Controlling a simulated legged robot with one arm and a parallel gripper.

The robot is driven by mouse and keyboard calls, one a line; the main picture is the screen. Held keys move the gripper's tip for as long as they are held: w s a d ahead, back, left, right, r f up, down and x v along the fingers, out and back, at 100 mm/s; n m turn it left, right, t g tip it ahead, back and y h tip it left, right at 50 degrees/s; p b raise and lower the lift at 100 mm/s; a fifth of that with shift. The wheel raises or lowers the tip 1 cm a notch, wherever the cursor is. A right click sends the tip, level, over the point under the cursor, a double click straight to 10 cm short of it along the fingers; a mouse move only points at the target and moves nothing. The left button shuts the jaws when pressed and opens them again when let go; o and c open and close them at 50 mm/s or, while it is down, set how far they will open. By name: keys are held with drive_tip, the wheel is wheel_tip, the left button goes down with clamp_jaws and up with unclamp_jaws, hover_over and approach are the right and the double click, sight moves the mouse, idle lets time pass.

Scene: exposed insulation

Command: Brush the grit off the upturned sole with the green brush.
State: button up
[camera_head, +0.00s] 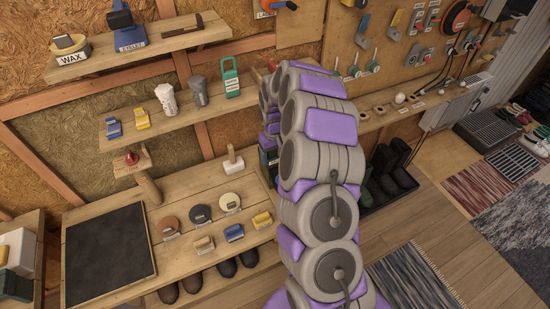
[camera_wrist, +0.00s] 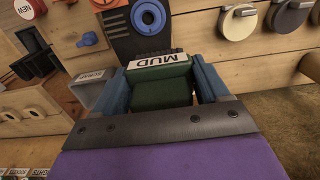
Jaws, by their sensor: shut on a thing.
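The green brush (camera_wrist: 163,92), with a white MUD label on its top, sits between the blue fingers of my gripper (camera_wrist: 162,78) in the wrist view. My gripper is shut on it. In the head view my arm covers most of my gripper, and a bit of dark green shows beside the arm (camera_head: 268,160) near the right end of the workbench. I cannot make out an upturned sole or any grit in either view.
The workbench (camera_head: 185,250) holds a dark mat (camera_head: 108,252), several round tins and small brushes. Shelves with labelled items line the wall behind. Dark boots (camera_head: 390,170) stand right of my arm. Open floor (camera_head: 430,225) lies at the right.

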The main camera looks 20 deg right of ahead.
drive_tip(key=shift+r, duration=0.95)
drive_tip(key=shift+a+r+p, duration=0.2)
drive_tip(key=shift+r+p, duration=0.1)
drive_tip(key=shift+d, duration=0.1)
